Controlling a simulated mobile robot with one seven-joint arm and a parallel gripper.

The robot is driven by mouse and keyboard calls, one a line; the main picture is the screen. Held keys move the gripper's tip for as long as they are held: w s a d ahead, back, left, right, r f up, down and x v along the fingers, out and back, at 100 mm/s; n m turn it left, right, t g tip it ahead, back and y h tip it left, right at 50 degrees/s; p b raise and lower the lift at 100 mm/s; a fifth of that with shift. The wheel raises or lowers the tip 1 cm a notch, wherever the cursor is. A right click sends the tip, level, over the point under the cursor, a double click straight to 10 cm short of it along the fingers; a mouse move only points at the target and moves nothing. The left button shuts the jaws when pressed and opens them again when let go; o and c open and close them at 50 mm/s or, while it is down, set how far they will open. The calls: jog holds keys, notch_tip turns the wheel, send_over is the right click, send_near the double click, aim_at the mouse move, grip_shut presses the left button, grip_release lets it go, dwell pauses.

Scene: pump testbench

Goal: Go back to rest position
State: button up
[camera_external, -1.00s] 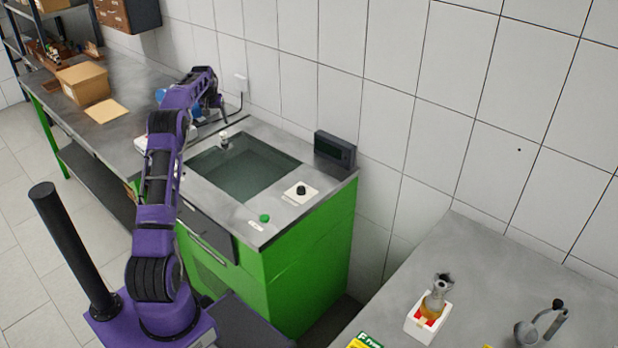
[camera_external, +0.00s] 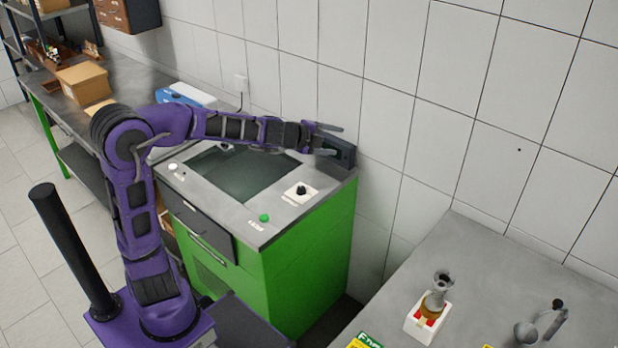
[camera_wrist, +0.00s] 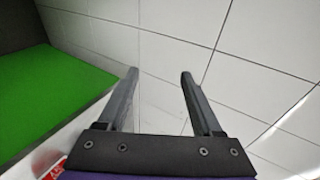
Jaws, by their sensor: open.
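My gripper (camera_external: 328,139) is at the end of my purple arm, which reaches to the right over the green test bench. Its fingers point right toward the tiled wall, in front of the dark display box (camera_external: 343,150) and partly covering it. In the wrist view my gripper (camera_wrist: 160,85) shows two dark fingers spread apart with nothing between them. Tiled wall lies beyond them.
The green bench (camera_external: 310,250) has a sunken basin (camera_external: 240,172), a black knob (camera_external: 301,189) and a green button (camera_external: 264,217). The right table (camera_external: 480,260) holds a metallic part in a white holder (camera_external: 427,318). A cardboard box (camera_external: 82,82) stands on the left bench.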

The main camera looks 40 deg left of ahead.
jog(key=s+d+f+m+g+h, duration=0.2)
jog(key=s+d+f+m+g, duration=0.2)
jog(key=s+d+f+m, duration=0.55)
jog(key=s+a+r+n+t+y, duration=0.1)
jog(key=s+a+r+n+y, duration=0.35)
jog(key=a+n, duration=0.4)
jog(key=s+a+r+n+t+y, duration=0.1)
jog(key=s+a+r+n+y, duration=0.3)
jog(key=a+n, duration=0.5)
jog(key=s+d+f+n+g+h, duration=0.1)
jog(key=s+f+n+g+h, duration=0.1)
jog(key=s+n, duration=0.3)
jog(key=s+f+n+g+h, duration=0.2)
jog(key=s+n, duration=0.3)
jog(key=s, duration=0.3)
jog(key=shift+s+d+n+g, duration=0.25)
jog(key=shift+d+n+g, duration=0.05)
jog(key=shift+d+n, duration=0.1)
jog(key=shift+f+h, duration=0.1)
jog(key=shift+h, duration=0.15)
